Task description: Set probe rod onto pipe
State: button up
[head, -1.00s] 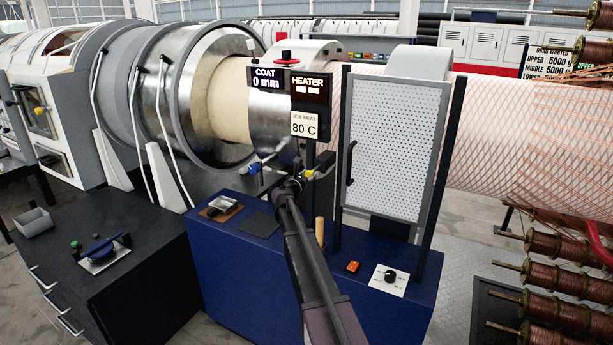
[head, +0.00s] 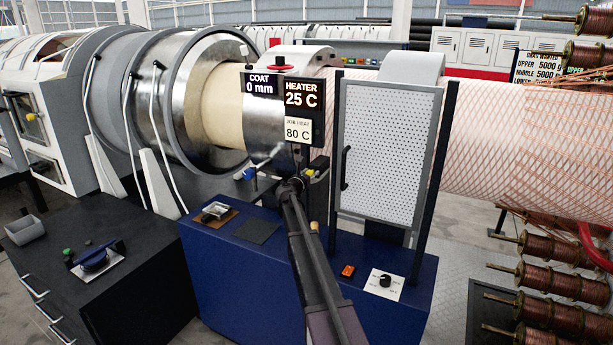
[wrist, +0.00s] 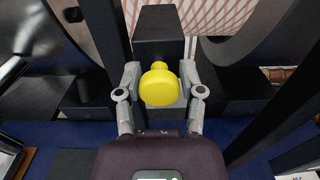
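A yellow knob (wrist: 160,85) sits in front of a black block (wrist: 160,40) in the wrist view. The knob also shows in the head view (head: 310,172), beneath the heater display. My gripper (wrist: 160,72) has its fingers apart, one on each side of the knob, with a narrow gap at the right; the left side is too close to judge. A thin pale rod (head: 267,160) with a blue knob (head: 248,173) shows to the left. I cannot tell which rod is the probe rod. The wide mesh-wrapped pipe (head: 500,140) runs across the back.
The heater display (head: 303,94) reads 25 C; the coat display (head: 262,84) reads 0 mm. A white perforated guard (head: 388,148) stands at the right between dark posts. The blue cabinet (head: 235,285) is below my arm. Copper spools (head: 550,280) stand at far right.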

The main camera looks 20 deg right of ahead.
jog(key=shift+o, duration=1.4)
jog(key=shift+d, duration=0.15)
jog(key=shift+a, duration=0.2)
jog(key=v, duration=1.1)
jog(key=shift+s+a, duration=0.3)
jog(key=shift+s+f, duration=0.1)
